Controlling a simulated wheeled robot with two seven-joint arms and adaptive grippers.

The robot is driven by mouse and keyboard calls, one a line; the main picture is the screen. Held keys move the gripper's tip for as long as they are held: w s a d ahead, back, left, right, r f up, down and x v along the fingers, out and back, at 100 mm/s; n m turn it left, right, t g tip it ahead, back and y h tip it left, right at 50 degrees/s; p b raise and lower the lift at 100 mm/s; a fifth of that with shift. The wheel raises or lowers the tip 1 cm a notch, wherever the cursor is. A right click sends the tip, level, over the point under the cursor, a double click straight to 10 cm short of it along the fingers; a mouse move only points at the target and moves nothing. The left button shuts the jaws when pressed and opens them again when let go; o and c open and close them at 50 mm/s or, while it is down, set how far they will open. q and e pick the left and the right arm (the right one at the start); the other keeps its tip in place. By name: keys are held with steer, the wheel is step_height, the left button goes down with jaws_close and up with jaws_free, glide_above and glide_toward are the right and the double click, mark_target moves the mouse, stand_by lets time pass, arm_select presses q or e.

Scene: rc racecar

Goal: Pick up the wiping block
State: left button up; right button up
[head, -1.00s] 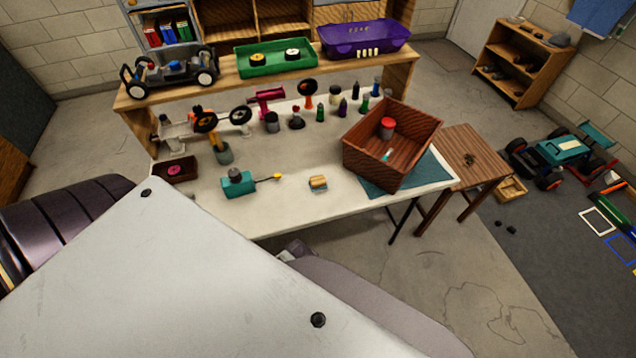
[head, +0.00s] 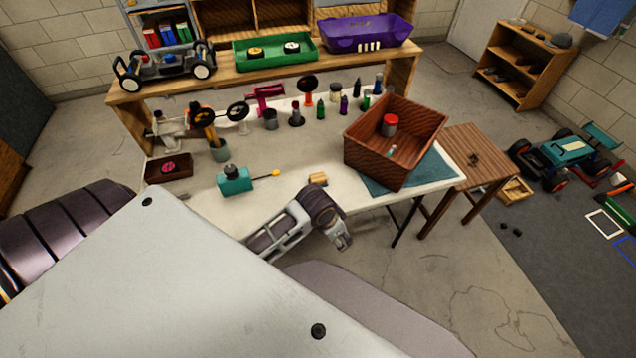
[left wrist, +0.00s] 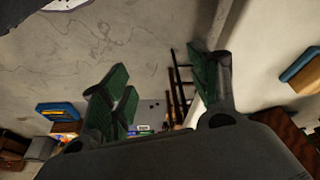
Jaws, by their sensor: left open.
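The wiping block (head: 318,179), a small tan block, lies near the front edge of the white worktable (head: 285,160). In the left wrist view a tan and blue block (left wrist: 301,68) that looks like it lies on the white tabletop at the right. My left gripper (head: 343,240) is in front of the table's front edge, nearer to me than the block and apart from it. In the left wrist view its green-padded fingers (left wrist: 160,88) are spread, with nothing between them. My right gripper is not in view.
Several bottles and tools stand farther back. Bare tabletop lies around the block.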

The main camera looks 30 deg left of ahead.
arm_select(q)
steer(key=w+a+r+m+g, duration=0.2)
steer(key=w+a+r+m, duration=0.15)
steer(key=w+r, duration=0.4)
steer(key=w+a+r, duration=0.2)
steer(key=w+a, duration=0.2)
steer(key=a, duration=0.2)
steer(key=w+a+r+g+y, duration=0.1)
steer(key=w+a+r, duration=0.2)
steer(key=w+a, duration=0.2)
steer(key=shift+a+r+y+b, duration=0.35)
steer(key=shift+a+b, duration=0.1)
steer(key=shift+a, duration=0.4)
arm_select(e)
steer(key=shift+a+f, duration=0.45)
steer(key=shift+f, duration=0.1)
arm_select(q)
glide_above(320, 176)
step_height(320, 176, down, 7)
steer(key=shift+a+f, duration=0.1)
steer(key=shift+f, duration=0.75)
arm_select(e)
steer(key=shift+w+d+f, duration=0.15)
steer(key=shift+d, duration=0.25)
